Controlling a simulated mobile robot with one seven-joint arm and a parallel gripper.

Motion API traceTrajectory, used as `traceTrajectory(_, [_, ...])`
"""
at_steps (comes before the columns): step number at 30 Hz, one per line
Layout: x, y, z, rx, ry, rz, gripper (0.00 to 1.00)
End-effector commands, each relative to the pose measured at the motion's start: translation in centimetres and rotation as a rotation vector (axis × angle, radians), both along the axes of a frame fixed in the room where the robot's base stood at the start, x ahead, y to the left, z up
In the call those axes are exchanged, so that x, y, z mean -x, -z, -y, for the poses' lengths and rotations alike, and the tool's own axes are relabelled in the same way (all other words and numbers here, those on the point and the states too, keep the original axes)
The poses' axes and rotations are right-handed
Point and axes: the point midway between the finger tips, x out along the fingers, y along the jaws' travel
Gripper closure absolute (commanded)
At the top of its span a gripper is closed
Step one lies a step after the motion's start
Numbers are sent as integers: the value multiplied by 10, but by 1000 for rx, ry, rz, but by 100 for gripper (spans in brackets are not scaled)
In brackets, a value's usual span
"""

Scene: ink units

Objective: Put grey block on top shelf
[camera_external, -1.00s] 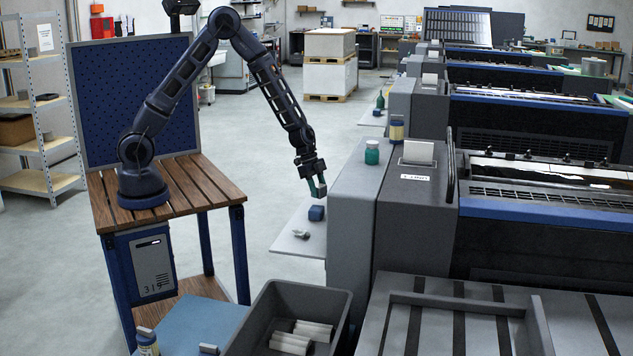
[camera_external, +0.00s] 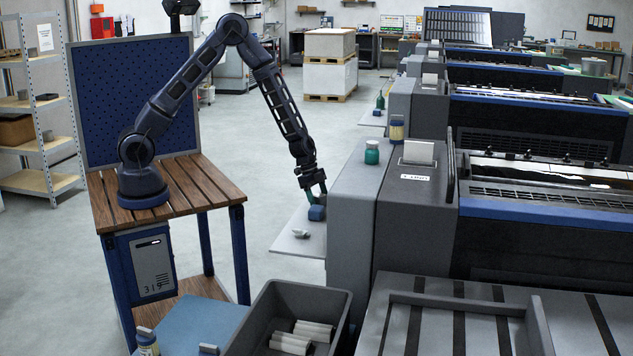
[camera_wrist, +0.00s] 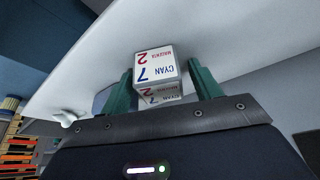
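The grey block (camera_wrist: 157,65) is a pale cube with red and blue print, reading "CYAN 7" and "MAGENTA 2" on its face.
A small whitish object (camera_external: 301,234) lies on the pale shelf. A dark bin (camera_external: 335,300) is in front. A shelving unit (camera_external: 40,183) stands far left.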

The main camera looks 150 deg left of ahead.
Motion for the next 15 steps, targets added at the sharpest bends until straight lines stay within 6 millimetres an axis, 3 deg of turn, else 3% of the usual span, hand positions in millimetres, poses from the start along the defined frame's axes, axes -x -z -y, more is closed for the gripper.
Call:
traceTrajectory(8, [0, -4, 0, 0, 0, 1, 37])
traceTrajectory(15, [11, -31, 4, -4, 0, 1, 37])
